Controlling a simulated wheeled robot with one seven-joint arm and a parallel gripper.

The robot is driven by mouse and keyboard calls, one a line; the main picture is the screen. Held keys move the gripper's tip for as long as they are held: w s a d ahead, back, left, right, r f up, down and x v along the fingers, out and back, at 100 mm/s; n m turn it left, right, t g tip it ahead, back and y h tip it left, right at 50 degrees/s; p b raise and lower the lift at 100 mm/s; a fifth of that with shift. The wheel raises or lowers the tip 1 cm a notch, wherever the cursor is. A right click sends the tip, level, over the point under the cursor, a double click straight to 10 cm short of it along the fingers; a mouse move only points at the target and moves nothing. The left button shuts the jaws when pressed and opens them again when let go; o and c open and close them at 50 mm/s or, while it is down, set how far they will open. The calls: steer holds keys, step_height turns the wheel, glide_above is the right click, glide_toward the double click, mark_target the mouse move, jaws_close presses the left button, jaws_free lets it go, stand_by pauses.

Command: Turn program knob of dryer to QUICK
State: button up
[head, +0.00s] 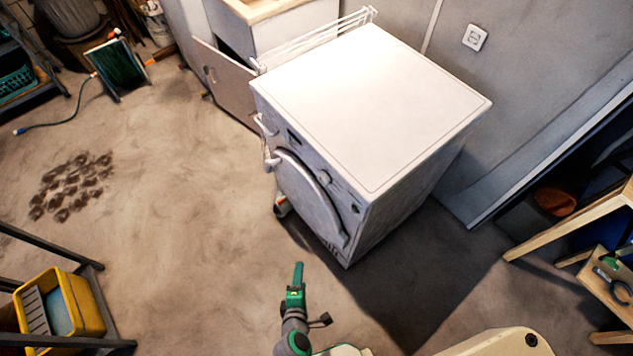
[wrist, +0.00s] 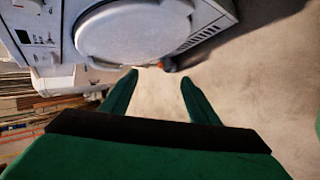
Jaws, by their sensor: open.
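The white dryer (head: 370,100) stands right of the middle in the head view, its front turned to the lower left. Its round door (head: 305,195) is on that front, below the control strip. In the wrist view the door (wrist: 133,32) and a dark display (wrist: 22,37) show at the top left; I cannot make out the knob there. My gripper (head: 298,268) is in front of the dryer, apart from it. Its green fingers (wrist: 160,88) are open with nothing between them.
A cabinet with an open door (head: 222,85) and a white rack (head: 315,40) stand behind the dryer. A yellow bin (head: 85,300) is at the lower left, and a wooden stool (head: 580,215) is at the right. The floor left of the dryer is mostly clear.

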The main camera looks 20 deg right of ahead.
steer(key=w+d+n+h, duration=0.2)
steer(key=w+n+h, duration=0.1)
steer(key=w, duration=0.3)
steer(key=n+g+h, duration=0.3)
steer(key=n+h, duration=0.1)
steer(key=h, duration=0.6)
glide_toward(320, 180)
steer(key=x, duration=0.8)
steer(key=shift+d+r, duration=0.1)
steer(key=shift+d, duration=0.05)
steer(key=c, duration=1)
